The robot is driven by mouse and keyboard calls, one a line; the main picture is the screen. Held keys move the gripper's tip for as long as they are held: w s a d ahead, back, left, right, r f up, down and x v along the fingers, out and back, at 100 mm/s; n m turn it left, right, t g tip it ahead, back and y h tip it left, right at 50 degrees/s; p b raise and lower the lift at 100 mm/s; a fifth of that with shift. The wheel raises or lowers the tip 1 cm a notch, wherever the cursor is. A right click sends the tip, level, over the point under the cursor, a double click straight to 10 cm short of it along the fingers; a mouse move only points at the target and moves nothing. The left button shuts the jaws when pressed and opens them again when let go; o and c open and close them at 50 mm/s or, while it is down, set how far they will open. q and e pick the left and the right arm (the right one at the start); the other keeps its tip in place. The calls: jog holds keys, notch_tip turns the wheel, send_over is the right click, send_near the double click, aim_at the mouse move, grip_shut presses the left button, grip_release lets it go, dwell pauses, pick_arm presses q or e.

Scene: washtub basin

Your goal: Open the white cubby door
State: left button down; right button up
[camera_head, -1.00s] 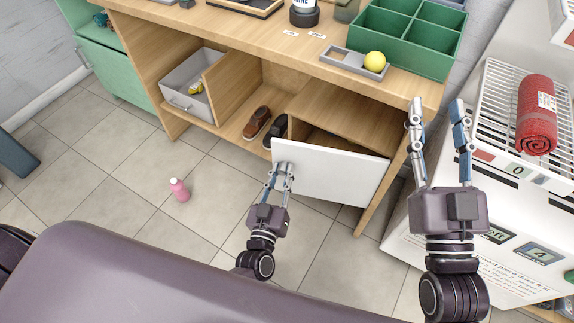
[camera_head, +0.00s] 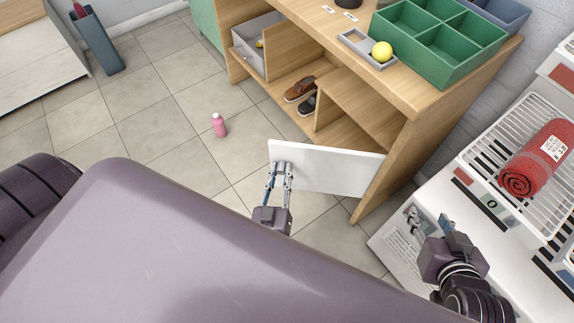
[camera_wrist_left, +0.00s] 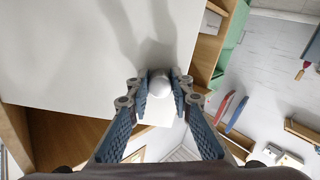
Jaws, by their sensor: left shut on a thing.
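The white cubby door (camera_head: 335,170) stands swung outward on its right-hand edge, at an angle to the wooden bench (camera_head: 405,110). The cubby (camera_head: 345,128) behind it shows above the door. My left gripper (camera_head: 283,168) is at the door's free left end, shut on its round knob. In the left wrist view, the knob (camera_wrist_left: 158,85) sits between the fingertips in front of the white door (camera_wrist_left: 70,60). My right gripper (camera_head: 450,232) is low at the right by the white rack, foreshortened, so its finger gap is unclear.
A pink bottle (camera_head: 219,125) stands on the open tiled floor to the left of the door. Shoes (camera_head: 300,88) lie in the bench. A red roll (camera_head: 535,158) lies on the right-hand rack.

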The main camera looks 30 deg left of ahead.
pick_arm(q)
jog(key=shift+s+d, duration=0.2)
jog(key=shift+s, duration=0.15)
jog(key=c, duration=1.7)
grip_release()
